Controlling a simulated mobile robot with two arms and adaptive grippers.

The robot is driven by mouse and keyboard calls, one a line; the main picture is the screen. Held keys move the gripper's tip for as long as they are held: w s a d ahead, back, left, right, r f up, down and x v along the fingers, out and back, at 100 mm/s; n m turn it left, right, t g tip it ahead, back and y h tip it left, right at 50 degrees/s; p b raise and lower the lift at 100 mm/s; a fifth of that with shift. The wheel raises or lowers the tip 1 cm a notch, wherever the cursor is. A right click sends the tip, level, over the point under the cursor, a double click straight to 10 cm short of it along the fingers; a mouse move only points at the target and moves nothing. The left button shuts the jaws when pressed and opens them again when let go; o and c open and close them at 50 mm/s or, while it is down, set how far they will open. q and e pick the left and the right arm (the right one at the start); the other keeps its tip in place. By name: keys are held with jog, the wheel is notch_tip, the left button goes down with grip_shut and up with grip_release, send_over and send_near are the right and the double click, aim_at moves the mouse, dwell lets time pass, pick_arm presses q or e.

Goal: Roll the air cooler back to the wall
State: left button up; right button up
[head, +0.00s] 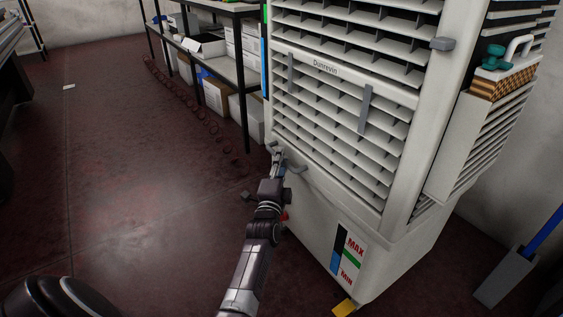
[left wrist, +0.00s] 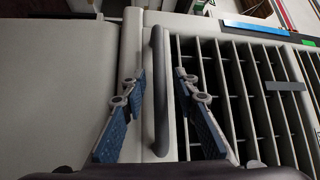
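The air cooler (head: 345,75) is a tall white louvred unit standing on the floor at the centre right. Its lower part has a MAX/MIN level window (head: 346,254). My left gripper (head: 278,158) is at the cooler's front left edge, below the middle of the body. In the left wrist view a grey bar-shaped handle (left wrist: 160,90) on the cooler (left wrist: 232,95) lies between the two blue-padded fingers of the left gripper (left wrist: 160,95). Gaps show on both sides of the bar, so the fingers are open around it. My right gripper is out of view.
A wall (head: 470,240) stands behind the cooler at the right. A shelf (head: 222,68) with boxes is behind it at the left. A blue-handled dustpan or scoop (head: 507,277) is on the floor at the right. The red-brown floor (head: 140,200) is mostly clear at the left.

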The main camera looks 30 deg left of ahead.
pick_arm(q)
jog(key=shift+c, duration=0.3)
grip_shut()
